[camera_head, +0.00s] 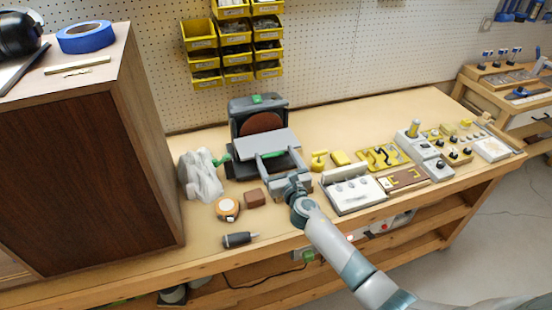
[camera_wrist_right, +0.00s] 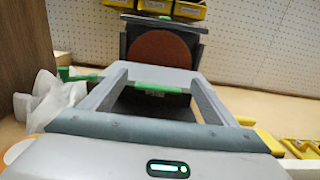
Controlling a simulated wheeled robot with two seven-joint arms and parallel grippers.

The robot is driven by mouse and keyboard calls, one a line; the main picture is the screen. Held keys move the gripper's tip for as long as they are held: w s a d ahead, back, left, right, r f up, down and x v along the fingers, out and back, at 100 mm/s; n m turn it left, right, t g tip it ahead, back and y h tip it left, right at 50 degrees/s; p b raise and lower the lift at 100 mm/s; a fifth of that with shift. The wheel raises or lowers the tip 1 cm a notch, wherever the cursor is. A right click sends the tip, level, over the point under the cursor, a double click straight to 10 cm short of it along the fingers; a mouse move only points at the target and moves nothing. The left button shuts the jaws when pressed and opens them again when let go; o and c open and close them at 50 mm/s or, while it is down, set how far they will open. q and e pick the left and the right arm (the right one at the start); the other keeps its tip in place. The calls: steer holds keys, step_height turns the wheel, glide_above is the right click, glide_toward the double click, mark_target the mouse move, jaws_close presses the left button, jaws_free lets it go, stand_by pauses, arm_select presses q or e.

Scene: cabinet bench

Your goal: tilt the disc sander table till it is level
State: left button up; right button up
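The disc sander (camera_head: 242,105) stands at the back of the bench, with a reddish-brown disc (camera_head: 262,123). Its grey table (camera_head: 262,140) sits in front of the disc; I cannot tell its exact tilt. In the right wrist view the table (camera_wrist_right: 150,74) shows as a pale slab below the disc (camera_wrist_right: 160,50), with a green handle (camera_wrist_right: 158,87) at its near edge. My right gripper (camera_head: 278,154) is open at the table's front. In the wrist view, its spread fingers (camera_wrist_right: 158,75) lie either side of the green handle, apparently not gripping it. My left gripper is out of view.
A crumpled white bag (camera_head: 202,178) lies left of the sander, near a green knob (camera_head: 222,159). A tape measure (camera_head: 228,208), brown block (camera_head: 253,197) and dark tool (camera_head: 240,239) lie in front. A tall brown cabinet (camera_head: 90,160) stands left; fixtures (camera_head: 355,190) crowd the right.

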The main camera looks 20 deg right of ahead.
steer(key=shift+f, duration=0.2)
steer(key=shift+s, duration=0.1)
steer(key=s+b, duration=0.2)
steer(key=s, duration=1.5)
steer(key=shift+d, duration=0.3)
steer(key=shift+s, duration=0.1)
